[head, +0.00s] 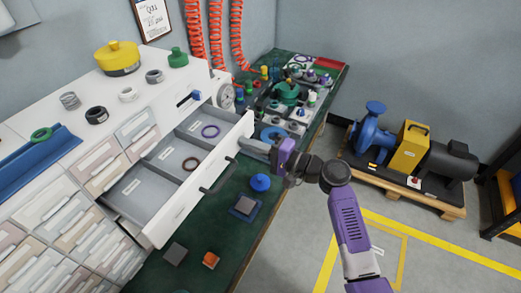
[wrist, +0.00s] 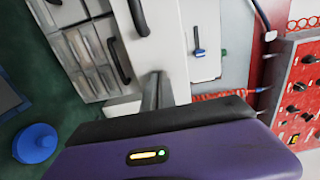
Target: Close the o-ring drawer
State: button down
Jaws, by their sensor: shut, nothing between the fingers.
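The o-ring drawer (head: 190,200) stands pulled out of the white cabinet, its grey compartments open to view. The near compartment looks empty. In the wrist view the closed fingers (wrist: 155,92) point at the white front, close to a dark handle (wrist: 138,17). I cannot tell whether they touch it.
A blue knob-like part (head: 260,183), a grey block on a blue base (head: 245,205) and an orange part (head: 210,260) lie on the green bench before the drawer. Clamps and fittings crowd the bench beyond. A blue pump (head: 370,125) stands on a floor pallet at right.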

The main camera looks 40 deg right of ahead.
aim_at(208, 134)
jog(key=b+x, duration=0.3)
jog(key=x, duration=0.9)
jog(key=shift+w+a+f, duration=0.1)
jog(key=shift+w+f, duration=0.05)
jog(key=shift+w, duration=0.05)
jog(key=shift+w+a, duration=0.2)
jog(key=shift+w, duration=0.45)
jog(key=shift+w+a+r, duration=0.1)
jog(key=shift+w+r, duration=0.05)
jog(key=shift+r, duration=0.1)
jog(key=shift+a, duration=0.1)
